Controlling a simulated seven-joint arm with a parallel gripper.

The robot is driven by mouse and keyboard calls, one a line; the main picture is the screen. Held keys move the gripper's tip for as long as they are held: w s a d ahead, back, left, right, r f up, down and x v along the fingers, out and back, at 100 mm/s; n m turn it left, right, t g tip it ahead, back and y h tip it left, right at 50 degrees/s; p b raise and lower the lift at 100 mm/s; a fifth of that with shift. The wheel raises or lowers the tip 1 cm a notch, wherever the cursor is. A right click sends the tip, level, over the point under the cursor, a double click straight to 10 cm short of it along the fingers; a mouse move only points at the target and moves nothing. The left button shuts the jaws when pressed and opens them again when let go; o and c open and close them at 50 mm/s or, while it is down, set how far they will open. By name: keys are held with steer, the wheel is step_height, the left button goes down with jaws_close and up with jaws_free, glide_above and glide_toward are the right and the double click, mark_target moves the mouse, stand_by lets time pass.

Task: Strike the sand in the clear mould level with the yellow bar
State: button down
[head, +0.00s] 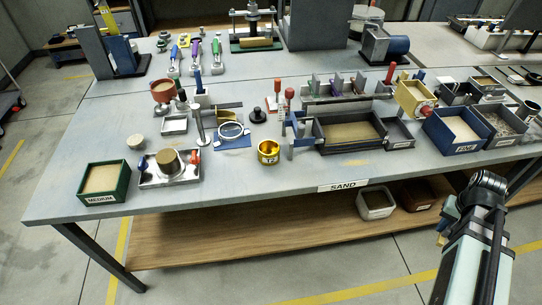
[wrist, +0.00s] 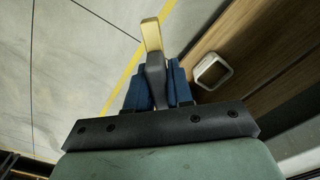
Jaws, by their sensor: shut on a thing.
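My gripper (head: 452,214) is off the front right edge of the table in the head view. In the wrist view its blue fingers (wrist: 157,70) are shut on the dark grey grip of the yellow bar (wrist: 151,36), which sticks out beyond them. A yellow bit of the bar (head: 441,239) shows in the head view. A sand-brown cylinder (head: 169,162), which looks like the sand-filled mould, stands on a metal tray (head: 155,182) at the table's front left, far from my gripper. I cannot make out its clear wall or whether its top is level.
A green MEDIUM sand box (head: 105,198) stands left of the metal tray. A brass cup (head: 268,152), a dark sand tray (head: 320,148) and a blue FINE box (head: 440,136) line the front. A white bin (head: 376,207) sits on the lower shelf. The front middle edge is clear.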

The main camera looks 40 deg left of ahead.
steer(key=s+a+r+n, duration=0.3)
steer(key=a+r+n, duration=0.1)
steer(key=a, duration=0.9)
steer(key=s+a+r+n, duration=0.4)
steer(key=a+n, duration=0.3)
steer(key=a, duration=0.5)
steer(key=s+a+r+n, duration=0.3)
steer(key=a+r+n, duration=0.2)
steer(key=a, duration=0.8)
steer(key=shift+s+a+r+n, duration=0.2)
steer(key=shift+a+r+n, duration=0.2)
steer(key=shift+n, duration=0.1)
steer(key=s+a+r+n, duration=0.1)
steer(key=s+a+n, duration=0.2)
steer(key=a, duration=1)
steer(key=s+a+r+n, duration=0.2)
steer(key=s+a+n, duration=0.1)
steer(key=s+a, duration=0.7)
steer(key=s+a+r+n, duration=0.2)
steer(key=s+a, duration=0.5)
steer(key=a, duration=1)
steer(key=shift+s+a+r+n, duration=0.1)
steer(key=shift+s+r+n, duration=0.05)
steer(key=shift+n, duration=0.75)
steer(key=shift+s+a+f, duration=0.1)
steer(key=shift+s+f, duration=0.05)
steer(key=shift+f, duration=0.8)
steer(key=shift+s+a+f, duration=0.1)
steer(key=shift+f, duration=0.8)
steer(key=shift+f, duration=0.6)
